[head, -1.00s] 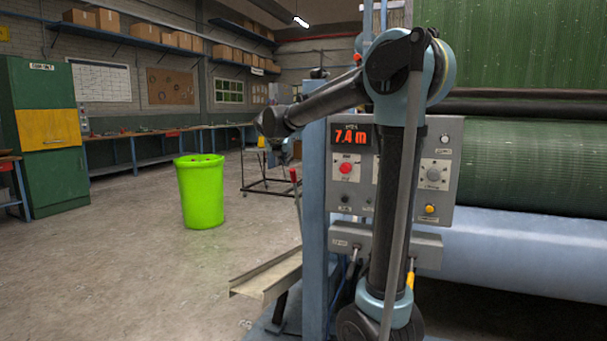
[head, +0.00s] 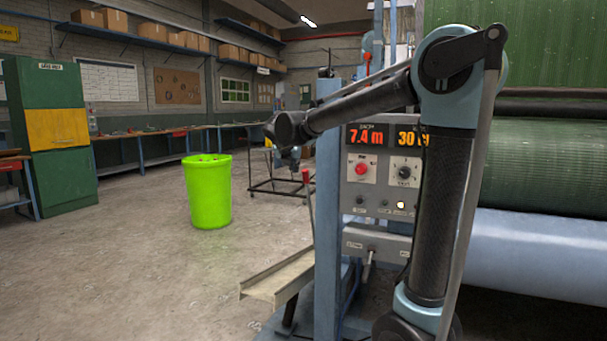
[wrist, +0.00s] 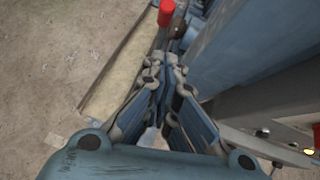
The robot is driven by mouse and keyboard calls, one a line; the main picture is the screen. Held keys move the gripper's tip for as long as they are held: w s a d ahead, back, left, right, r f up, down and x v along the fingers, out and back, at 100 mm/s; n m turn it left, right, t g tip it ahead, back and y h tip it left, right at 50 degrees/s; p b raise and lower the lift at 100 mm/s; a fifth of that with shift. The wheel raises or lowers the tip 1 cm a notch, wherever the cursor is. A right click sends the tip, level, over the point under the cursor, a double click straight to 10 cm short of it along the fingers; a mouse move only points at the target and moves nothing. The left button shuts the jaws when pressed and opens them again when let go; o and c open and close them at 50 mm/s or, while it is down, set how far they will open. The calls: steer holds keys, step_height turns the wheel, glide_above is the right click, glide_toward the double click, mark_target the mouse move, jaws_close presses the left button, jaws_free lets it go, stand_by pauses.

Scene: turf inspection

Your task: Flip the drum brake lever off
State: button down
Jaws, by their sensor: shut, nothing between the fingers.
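A lever with a red knob (head: 306,175) and a thin rod stands at the left side of the blue machine post. In the wrist view its red knob (wrist: 166,12) is at the top edge, just beyond the fingers. My gripper (wrist: 163,62) is shut and empty, its fingertips together. The knob shows a short way ahead of the tips and slightly left; I cannot tell whether they touch the lever. In the head view the gripper (head: 290,158) hangs small and dark just left of and above the knob.
A control panel (head: 384,175) with a 7.4 m readout is partly behind my arm. A metal channel (head: 275,278) juts out low at the left of the blue post (head: 328,220). A green bin (head: 208,192) and a wheeled frame (head: 270,182) stand beyond open floor.

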steer(key=w+r+x, duration=0.1)
steer(key=r+x, duration=0.1)
steer(key=x, duration=1)
steer(key=shift+w, duration=0.55)
steer(key=shift+d, duration=0.2)
steer(key=w, duration=0.2)
steer(key=w+d+r, duration=0.1)
steer(key=w, duration=0.1)
steer(key=w+d+r, duration=0.1)
steer(key=w, duration=0.1)
steer(key=shift+r, duration=0.1)
steer(key=shift+s, duration=0.1)
steer(key=shift+s, duration=0.1)
